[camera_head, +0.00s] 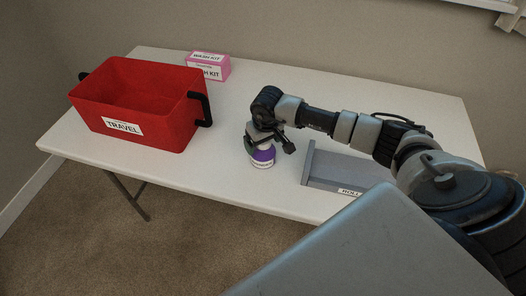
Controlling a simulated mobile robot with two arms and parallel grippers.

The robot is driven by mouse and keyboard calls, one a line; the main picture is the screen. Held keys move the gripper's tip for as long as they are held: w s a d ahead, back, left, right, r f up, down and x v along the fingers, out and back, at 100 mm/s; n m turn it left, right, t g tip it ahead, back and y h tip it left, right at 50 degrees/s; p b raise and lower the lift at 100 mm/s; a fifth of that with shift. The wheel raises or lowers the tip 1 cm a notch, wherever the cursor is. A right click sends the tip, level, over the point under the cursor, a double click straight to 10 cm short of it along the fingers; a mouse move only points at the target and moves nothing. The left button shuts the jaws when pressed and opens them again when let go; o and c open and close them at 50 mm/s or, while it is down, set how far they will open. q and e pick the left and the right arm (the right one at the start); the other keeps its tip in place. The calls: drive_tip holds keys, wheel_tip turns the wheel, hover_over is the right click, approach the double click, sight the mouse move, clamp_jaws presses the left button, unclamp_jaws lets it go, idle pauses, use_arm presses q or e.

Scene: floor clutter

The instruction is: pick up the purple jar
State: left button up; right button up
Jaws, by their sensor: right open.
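The purple jar (264,157) stands upright on the white table near its front edge, with a white label band low on its side. My right gripper (268,146) is directly above and around the top of the jar. Its jaws are open, and they hide the jar's top. I cannot tell whether a finger touches the jar. My left gripper is not in view.
A red bin (165,136) labelled TRAVEL stands at the table's left. A pink box (209,65) labelled WASH KIT is behind it. A grey holder (345,170) is right of the jar, partly behind my arm. The table's (215,170) middle left is clear.

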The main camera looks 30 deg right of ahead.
drive_tip(key=c, duration=1.2)
drive_tip(key=shift+r, duration=0.1)
drive_tip(key=shift+c, duration=0.3)
